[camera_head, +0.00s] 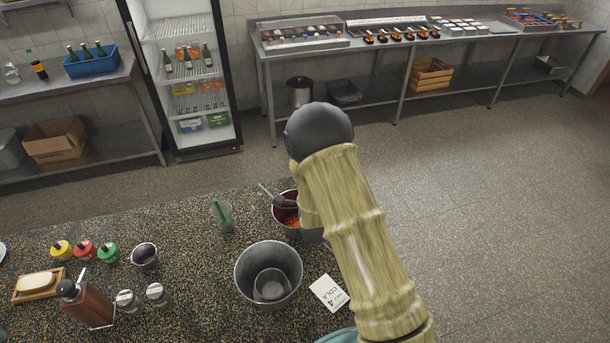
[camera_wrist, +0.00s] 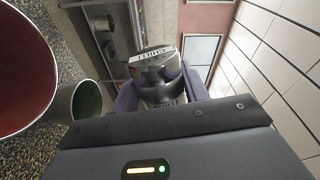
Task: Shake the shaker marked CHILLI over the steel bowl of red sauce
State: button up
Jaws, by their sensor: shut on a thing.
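The steel bowl (camera_head: 280,224) of red sauce (camera_head: 291,219) stands on the counter in the head view, partly hidden behind my arm. In the wrist view a wide round vessel with a red inside (camera_wrist: 22,75), apparently this bowl, is at the left edge. My gripper (camera_wrist: 157,92) is shut on a steel shaker (camera_wrist: 154,72), with a purple finger on each side.
A ladle (camera_head: 268,192) leans in the sauce bowl. A green cup (camera_head: 222,214) stands left of it, and a larger steel pot (camera_head: 268,275) stands in front. Two shakers (camera_head: 156,294) stand at the left front. A COLA card (camera_head: 329,293) lies right of the pot.

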jog(key=shift+f+m+b, duration=0.15)
jog(key=shift+m+b, duration=0.25)
jog(key=shift+m, duration=0.2)
jog(key=shift+r+m, duration=0.3)
jog(key=shift+f, duration=0.1)
jog(key=shift+m+b, duration=0.4)
jog(key=shift+b, duration=0.2)
jog(key=shift+d+f+m+b, duration=0.1)
jog(key=shift+m+b, duration=0.9)
jog(key=shift+b, duration=0.2)
jog(key=m+b, duration=0.3)
jog(key=shift+r+m, duration=0.3)
jog(key=shift+m, duration=0.2)
jog(key=shift+r, duration=0.15)
jog(key=shift+a, duration=0.2)
